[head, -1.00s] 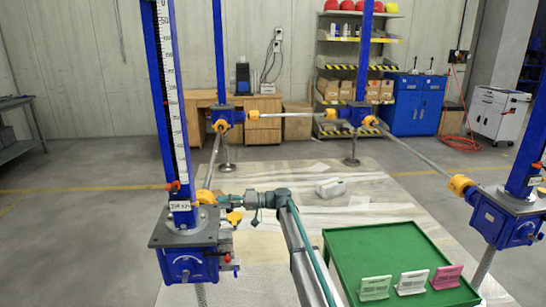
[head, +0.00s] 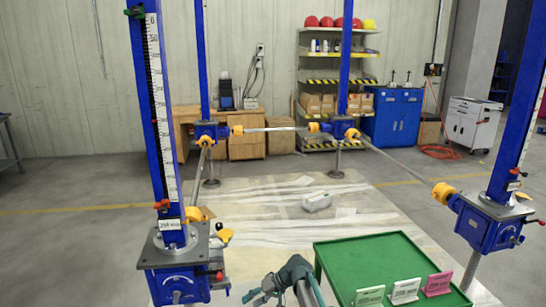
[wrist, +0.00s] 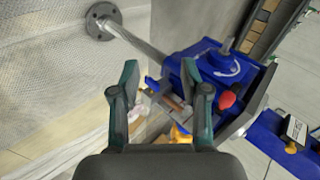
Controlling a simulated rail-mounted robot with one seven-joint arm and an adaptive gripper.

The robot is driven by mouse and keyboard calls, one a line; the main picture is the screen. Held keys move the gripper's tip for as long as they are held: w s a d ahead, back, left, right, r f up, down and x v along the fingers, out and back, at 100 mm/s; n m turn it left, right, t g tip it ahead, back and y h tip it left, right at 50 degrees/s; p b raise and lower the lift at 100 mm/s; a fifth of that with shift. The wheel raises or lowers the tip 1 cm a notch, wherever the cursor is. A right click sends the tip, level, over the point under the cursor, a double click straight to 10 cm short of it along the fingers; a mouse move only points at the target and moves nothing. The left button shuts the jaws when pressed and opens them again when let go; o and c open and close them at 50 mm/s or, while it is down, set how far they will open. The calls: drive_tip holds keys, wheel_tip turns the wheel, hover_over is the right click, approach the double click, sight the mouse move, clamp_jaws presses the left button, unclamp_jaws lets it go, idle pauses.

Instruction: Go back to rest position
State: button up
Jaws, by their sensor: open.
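My gripper (head: 262,292) shows low in the middle of the head view, at the end of my teal and grey arm. It is to the right of the near-left screw jack (head: 175,272) and apart from it. In the wrist view my gripper (wrist: 168,82) has its two teal fingers spread with nothing held between them. Beyond the fingers are the jack's blue housing (wrist: 205,62) and a red knob (wrist: 226,99). The fingers overlap the jack in the picture, with a gap in depth that I cannot measure.
A green table (head: 385,262) with green, white and pink cards stands to the right of my arm. Another screw jack (head: 488,222) is at the right. The floor between is open.

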drive_tip(key=s+d+f+m+h, duration=0.2)
drive_tip(key=s+d+f+h, duration=0.3)
drive_tip(key=s+d, duration=0.65)
drive_tip(key=s+d+f+m+h, duration=0.1)
drive_tip(key=s+d+f+h, duration=0.35)
drive_tip(key=s+d, duration=0.7)
drive_tip(key=s+f+g+p, duration=0.1)
drive_tip(key=s+f+g, duration=0.1)
drive_tip(key=s+f, duration=0.3)
drive_tip(key=s+f+g+p, duration=0.1)
drive_tip(key=s+f, duration=0.4)
drive_tip(key=s, duration=0.9)
drive_tip(key=s+d+f+g, duration=0.1)
drive_tip(key=s+f+g, duration=0.2)
drive_tip(key=s+f, duration=0.3)
drive_tip(key=s, duration=0.3)
drive_tip(key=shift+s+p, duration=0.35)
drive_tip(key=shift+p, duration=0.05)
